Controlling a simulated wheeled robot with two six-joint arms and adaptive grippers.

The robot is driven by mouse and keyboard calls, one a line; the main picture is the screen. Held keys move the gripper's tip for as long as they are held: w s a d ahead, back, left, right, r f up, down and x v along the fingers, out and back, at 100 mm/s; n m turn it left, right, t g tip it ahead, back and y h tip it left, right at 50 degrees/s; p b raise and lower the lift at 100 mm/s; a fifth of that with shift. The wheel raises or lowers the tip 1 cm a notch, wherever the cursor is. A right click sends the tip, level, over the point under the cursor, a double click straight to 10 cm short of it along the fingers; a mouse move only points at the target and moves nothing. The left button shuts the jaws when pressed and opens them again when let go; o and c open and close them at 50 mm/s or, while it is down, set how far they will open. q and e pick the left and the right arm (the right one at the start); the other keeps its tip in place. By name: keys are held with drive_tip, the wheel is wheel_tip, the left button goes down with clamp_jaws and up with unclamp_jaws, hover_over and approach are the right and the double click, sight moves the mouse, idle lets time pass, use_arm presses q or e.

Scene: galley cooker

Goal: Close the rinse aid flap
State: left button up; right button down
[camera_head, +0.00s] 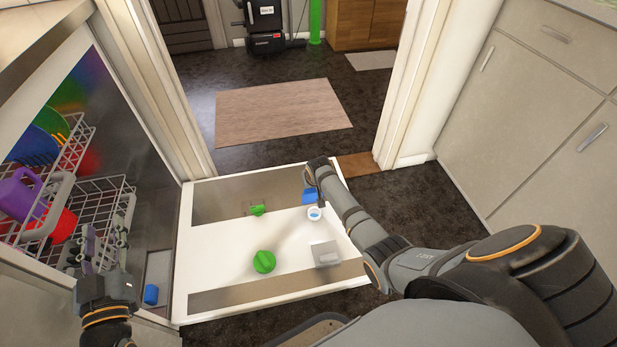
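The open dishwasher door (215,243) lies flat with its inner side up. Near its right edge a small blue flap (308,197) appears raised beside a round white port with a blue centre (314,214); I take it as the rinse aid flap. My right gripper (320,192) comes in from the right over the door, with its tip right beside the blue flap. Contact and finger opening cannot be made out. My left gripper (105,248) is at the lower left, in front of the racks, away from the flap; its fingers look apart and empty.
A green knob (264,262), a smaller green part (257,210) and a light grey square cover (325,254) sit on the door. Loaded racks (95,205) stand at the left. A blue block (151,294) lies near the hinge side. Cabinets (535,110) line the right.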

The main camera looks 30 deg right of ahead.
sight(312, 195)
drive_tip(key=shift+s+r+t+p, duration=0.1)
drive_tip(key=shift+s+t+p, duration=0.2)
drive_tip(key=shift+p, duration=0.1)
drive_tip(key=shift+s+a+t+p, duration=0.15)
drive_tip(key=shift+s+t+p, duration=0.2)
drive_tip(key=shift+t+p, duration=0.05)
drive_tip(key=shift+s+a+t+h+p, duration=0.2)
drive_tip(key=shift+s+t+h+p, duration=0.25)
drive_tip(key=shift+s+t, duration=0.4)
drive_tip(key=s, duration=0.1)
drive_tip(key=s+t, duration=0.1)
drive_tip(key=shift+s+a+f+p, duration=0.35)
drive_tip(key=shift+a+f+p, duration=0.05)
drive_tip(key=s+f, duration=0.2)
drive_tip(key=s, duration=0.1)
drive_tip(key=shift+a+f, duration=0.2)
drive_tip(key=shift+a, duration=0.15)
drive_tip(key=shift+s+b, duration=0.15)
drive_tip(key=shift+b, duration=0.15)
use_arm(q)
drive_tip(key=s+f+g, duration=0.6)
drive_tip(key=s+f, duration=0.2)
drive_tip(key=f, duration=0.4)
drive_tip(key=s+d+f+g, duration=0.1)
drive_tip(key=s+f+g, duration=0.5)
drive_tip(key=f, duration=0.6)
drive_tip(key=shift+s+g, duration=0.4)
drive_tip(key=shift+s, duration=0.6)
